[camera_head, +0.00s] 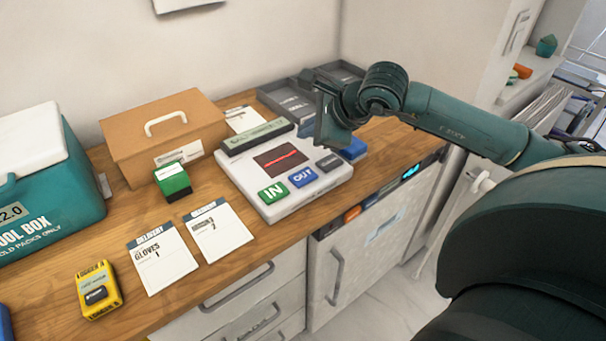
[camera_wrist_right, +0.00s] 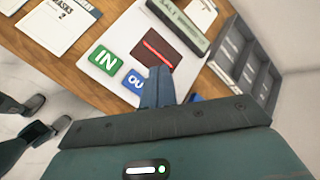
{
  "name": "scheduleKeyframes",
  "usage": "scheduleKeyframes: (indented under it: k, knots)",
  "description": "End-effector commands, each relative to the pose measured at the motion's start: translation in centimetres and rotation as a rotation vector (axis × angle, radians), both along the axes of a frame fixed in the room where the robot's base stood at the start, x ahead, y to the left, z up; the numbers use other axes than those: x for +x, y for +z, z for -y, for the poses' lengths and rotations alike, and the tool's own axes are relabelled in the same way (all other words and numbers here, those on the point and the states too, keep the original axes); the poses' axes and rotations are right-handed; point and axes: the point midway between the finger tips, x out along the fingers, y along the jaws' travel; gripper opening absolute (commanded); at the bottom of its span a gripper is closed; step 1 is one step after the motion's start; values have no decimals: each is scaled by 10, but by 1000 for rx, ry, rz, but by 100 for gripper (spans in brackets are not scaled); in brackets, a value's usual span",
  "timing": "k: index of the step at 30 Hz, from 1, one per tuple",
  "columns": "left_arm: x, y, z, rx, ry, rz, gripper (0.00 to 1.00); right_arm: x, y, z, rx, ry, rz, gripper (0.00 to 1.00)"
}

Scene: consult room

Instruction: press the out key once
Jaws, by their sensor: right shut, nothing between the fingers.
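A white keypad device (camera_head: 268,205) stands on the wooden counter, with a green IN key (camera_head: 272,193), a blue OUT key (camera_head: 302,176) and a grey key (camera_head: 328,162) along its front. A dark panel with a red line (camera_head: 281,160) lies behind the keys. My right gripper (camera_head: 329,138) hangs above the device's right side, its fingers hard to make out in the head view. In the right wrist view the fingers (camera_wrist_right: 157,84) are shut and empty, and partly cover the OUT key (camera_wrist_right: 132,81); contact cannot be told.
Left of the device are a green-topped box (camera_head: 173,181), a cardboard box (camera_head: 165,135), two delivery cards (camera_head: 162,261), a yellow device (camera_head: 98,290) and a teal cool box (camera_head: 50,200). Grey trays (camera_head: 290,100) stand behind it. The counter's front edge is close.

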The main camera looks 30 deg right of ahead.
Motion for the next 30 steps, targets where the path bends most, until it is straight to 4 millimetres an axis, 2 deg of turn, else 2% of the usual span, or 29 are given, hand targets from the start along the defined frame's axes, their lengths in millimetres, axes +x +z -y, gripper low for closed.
scheduleKeyframes:
  k: [8, 15, 18, 24, 30]
  knots:
    - [2, -8, 2, -4, -8, 12, 85, 0, -31, 0, 2, 0, -4, 0]
    - [8, -3, 9, -14, -30, 49, 85, 0, -64, 0, 3, 0, -4, 0]
    - [10, -14, 12, -21, -36, 64, 85, 0, -79, 0, 2, 0, -1, 0]
    - [13, -8, 19, -35, -53, 98, 85, 0, -88, 0, 2, 0, 0, 0]
    - [12, -5, 22, -39, -64, 103, 85, 0, -87, 0, 2, 0, 0, 0]
